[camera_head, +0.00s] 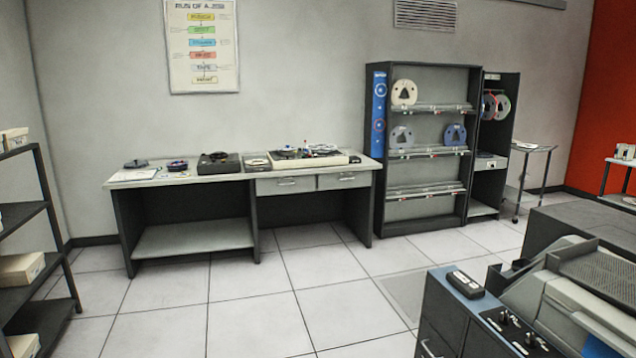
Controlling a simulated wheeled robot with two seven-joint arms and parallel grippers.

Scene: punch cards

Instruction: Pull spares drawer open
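A long desk (190,220) with a light top stands against the far grey wall. Two light drawers with bar handles sit side by side under its right part: a left drawer (285,189) and a right drawer (343,183). Both look shut, flush with the desk front. No label is readable at this distance, so I cannot tell which is the spares drawer. A dark cabinet (443,322) at the lower right also shows a handle, partly cut off by the picture edge. Neither of my grippers is in view.
Tape gear and small items lie on the desk top. A tape rack (378,189) stands right of the desk. Dark shelves (20,215) line the left edge. A large machine (590,290) fills the lower right. The tiled floor (255,312) before the desk is clear.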

